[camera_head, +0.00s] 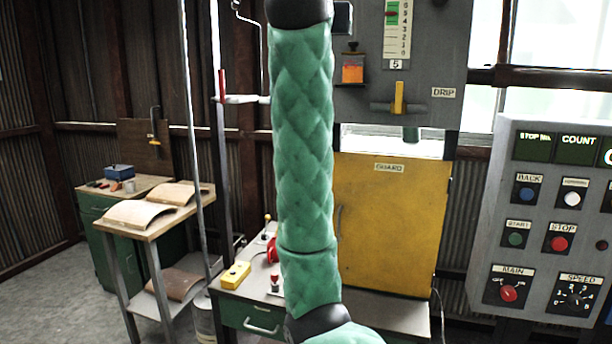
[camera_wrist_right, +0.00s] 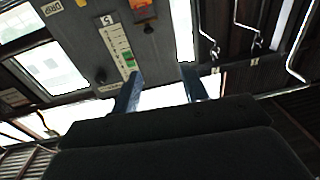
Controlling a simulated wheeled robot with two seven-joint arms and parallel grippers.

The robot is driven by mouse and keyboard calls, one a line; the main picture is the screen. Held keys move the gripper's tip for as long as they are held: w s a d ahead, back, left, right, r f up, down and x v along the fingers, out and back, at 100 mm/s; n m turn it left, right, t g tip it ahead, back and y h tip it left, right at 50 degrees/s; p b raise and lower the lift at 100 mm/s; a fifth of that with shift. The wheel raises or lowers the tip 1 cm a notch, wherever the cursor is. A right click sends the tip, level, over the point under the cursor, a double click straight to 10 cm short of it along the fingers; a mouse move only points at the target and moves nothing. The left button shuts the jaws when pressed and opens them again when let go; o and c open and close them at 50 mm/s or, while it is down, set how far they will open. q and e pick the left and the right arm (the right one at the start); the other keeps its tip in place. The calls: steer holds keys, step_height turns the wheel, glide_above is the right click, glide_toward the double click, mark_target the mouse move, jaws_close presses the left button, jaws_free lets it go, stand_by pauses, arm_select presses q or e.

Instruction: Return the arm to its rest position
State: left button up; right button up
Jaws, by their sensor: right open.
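My arm in a green quilted sleeve stands upright in the middle of the head view, its upper end running out of the top of the picture. No gripper shows in the head view. In the right wrist view, my right gripper (camera_wrist_right: 160,88) shows two blue fingers spread apart with nothing between them. The fingers point up toward the grey panel with the scale (camera_wrist_right: 117,47) and the bright windows. My left gripper is not seen in either view.
Behind the arm stand a yellow guard door (camera_head: 392,225) and a grey drip panel (camera_head: 425,85). A control panel (camera_head: 545,225) is at the right. A yellow box (camera_head: 236,275) sits on the workbench. A side table (camera_head: 158,226) holds curved boards. Hanging hooks (camera_wrist_right: 245,62) show in the wrist view.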

steer(key=w+d+f+n+g+y, duration=0.15)
steer(key=f+y, duration=0.25)
steer(key=f, duration=1)
steer(key=w+f+n+g+y, duration=0.1)
steer(key=w+f+n+y, duration=0.2)
steer(key=f, duration=1)
steer(key=s+d+f+g, duration=0.2)
steer(key=f, duration=1)
steer(key=s+d+f+g, duration=0.1)
steer(key=s+f, duration=0.1)
steer(key=f, duration=0.9)
steer(key=s+d+f+g, duration=0.2)
steer(key=f, duration=1)
steer(key=s+d+f+g+h, duration=0.1)
steer(key=s+d+f+g, duration=0.1)
steer(key=s+f, duration=0.9)
steer(key=s+d+f+g, duration=0.2)
steer(key=s+f, duration=0.5)
steer(key=f, duration=0.7)
steer(key=s+d+f+g, duration=0.1)
steer(key=s+f+g, duration=0.1)
steer(key=s+f, duration=0.5)
steer(key=s+f+g, duration=0.2)
steer(key=s+f, duration=0.5)
steer(key=s, duration=0.9)
steer(key=shift+d+f+g+h, duration=0.25)
steer(key=shift+d+g+h, duration=0.05)
steer(key=shift+d+g, duration=0.1)
